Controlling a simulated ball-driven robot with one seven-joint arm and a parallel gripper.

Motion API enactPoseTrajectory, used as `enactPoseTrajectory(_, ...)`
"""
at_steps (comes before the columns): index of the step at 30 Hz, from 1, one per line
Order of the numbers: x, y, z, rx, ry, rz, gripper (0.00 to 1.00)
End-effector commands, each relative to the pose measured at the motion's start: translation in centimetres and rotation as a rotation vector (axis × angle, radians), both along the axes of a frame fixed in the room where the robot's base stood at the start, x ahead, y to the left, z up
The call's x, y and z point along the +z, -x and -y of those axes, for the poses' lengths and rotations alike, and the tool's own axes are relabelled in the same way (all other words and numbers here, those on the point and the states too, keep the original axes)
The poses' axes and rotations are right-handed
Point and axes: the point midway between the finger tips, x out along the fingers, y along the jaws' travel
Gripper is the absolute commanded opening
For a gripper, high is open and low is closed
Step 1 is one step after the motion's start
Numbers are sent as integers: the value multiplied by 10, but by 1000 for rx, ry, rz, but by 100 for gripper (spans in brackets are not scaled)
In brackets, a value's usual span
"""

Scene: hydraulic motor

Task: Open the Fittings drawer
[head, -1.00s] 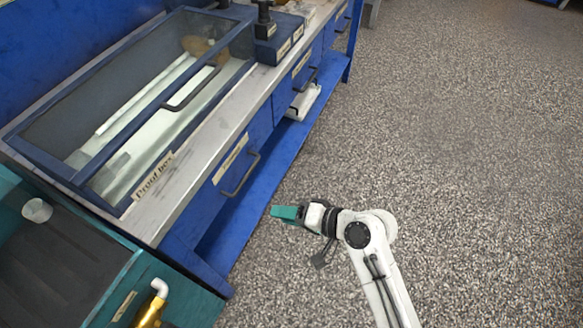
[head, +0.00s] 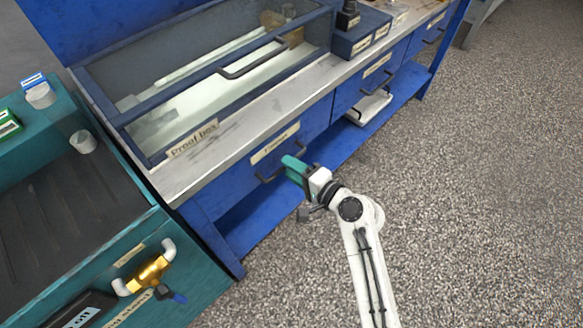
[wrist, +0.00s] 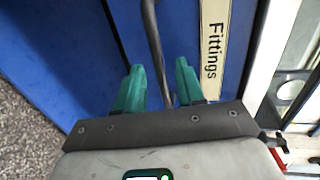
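The Fittings drawer (head: 315,124) is a blue drawer under the bench top. It looks shut. Its cream label (head: 275,143) reads clearly in the wrist view (wrist: 213,50). The dark bar handle (head: 266,179) is partly hidden behind my gripper in the head view. My gripper (head: 290,167) is at the drawer front, by the handle. In the wrist view, its two teal fingers (wrist: 159,70) are open and apart. The handle (wrist: 154,45) runs between them, with gaps showing on both sides. Whether the fingertips reach past the bar is hard to tell.
A glass-topped proof box (head: 190,140) sits on the bench above the drawer. Another drawer (head: 375,82) is to the right, with a white object (head: 370,108) on the shelf below. A teal unit with a yellow valve (head: 150,272) stands at left. The speckled floor at right is clear.

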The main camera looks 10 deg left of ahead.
Motion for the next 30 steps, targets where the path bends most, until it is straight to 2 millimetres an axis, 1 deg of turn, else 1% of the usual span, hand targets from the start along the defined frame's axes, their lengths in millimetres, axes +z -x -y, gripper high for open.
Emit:
enactPoseTrajectory(3, -1, -4, -5, 0, 1, 1, 38)
enactPoseTrajectory(12, -2, -5, -6, 0, 1, 0, 38)
enactPoseTrajectory(24, -2, -5, -6, 0, 1, 0, 0)
enactPoseTrajectory(30, -2, -5, -6, 0, 1, 0, 0)
